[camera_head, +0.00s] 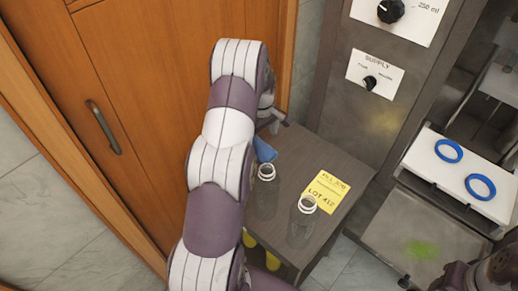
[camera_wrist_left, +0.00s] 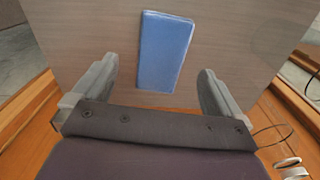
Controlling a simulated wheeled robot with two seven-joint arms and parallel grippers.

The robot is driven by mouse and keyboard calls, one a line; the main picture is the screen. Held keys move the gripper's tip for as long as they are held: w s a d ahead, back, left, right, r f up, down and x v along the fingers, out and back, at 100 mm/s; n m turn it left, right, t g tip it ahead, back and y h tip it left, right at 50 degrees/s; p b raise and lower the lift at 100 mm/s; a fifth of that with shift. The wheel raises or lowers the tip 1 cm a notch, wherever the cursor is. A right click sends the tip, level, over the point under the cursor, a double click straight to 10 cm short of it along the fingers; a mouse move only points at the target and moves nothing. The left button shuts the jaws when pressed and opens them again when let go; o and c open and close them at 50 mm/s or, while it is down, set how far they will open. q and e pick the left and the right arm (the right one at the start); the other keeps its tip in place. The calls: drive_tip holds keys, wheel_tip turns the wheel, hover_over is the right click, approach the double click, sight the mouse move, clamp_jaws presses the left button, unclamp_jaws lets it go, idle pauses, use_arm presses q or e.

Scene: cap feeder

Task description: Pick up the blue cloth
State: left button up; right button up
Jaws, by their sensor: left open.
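The blue cloth (camera_wrist_left: 166,52) is a folded rectangle lying flat on the small table (camera_wrist_left: 100,30) in the left wrist view. In the head view only part of the cloth (camera_head: 264,149) shows, partly hidden by my left arm. My left gripper (camera_wrist_left: 158,85) is open, with one finger on each side of the cloth's near end in the picture. The fingers appear apart from the cloth. In the head view the left gripper (camera_head: 274,118) is mostly hidden at the end of the arm. My right gripper is not clearly in view; a dark part of that arm shows at the bottom right.
Two clear bottles (camera_head: 265,190) (camera_head: 302,217) and a yellow label (camera_head: 326,191) are on the table (camera_head: 312,150). Yellow objects (camera_head: 272,261) show below it. A grey machine with knobs (camera_head: 370,83) and a white tray with two blue rings (camera_head: 448,150) stands right. A wooden door (camera_head: 130,70) is behind.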

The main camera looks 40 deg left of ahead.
sight(260, 149)
use_arm(q)
wheel_tip(260, 149, down, 5)
drive_tip(key=shift+a+f, duration=0.1)
drive_tip(key=shift+f, duration=0.1)
drive_tip(key=shift+s+r, duration=0.1)
drive_tip(key=c, duration=1.1)
drive_tip(key=r, duration=0.4)
drive_tip(key=shift+d+r, duration=0.2)
drive_tip(key=shift+d, duration=0.1)
drive_tip(key=w+d+r, duration=0.2)
drive_tip(key=d+r, duration=0.4)
drive_tip(key=d, duration=0.5)
drive_tip(key=shift+r+b, duration=0.3)
drive_tip(key=shift+b, duration=0.1)
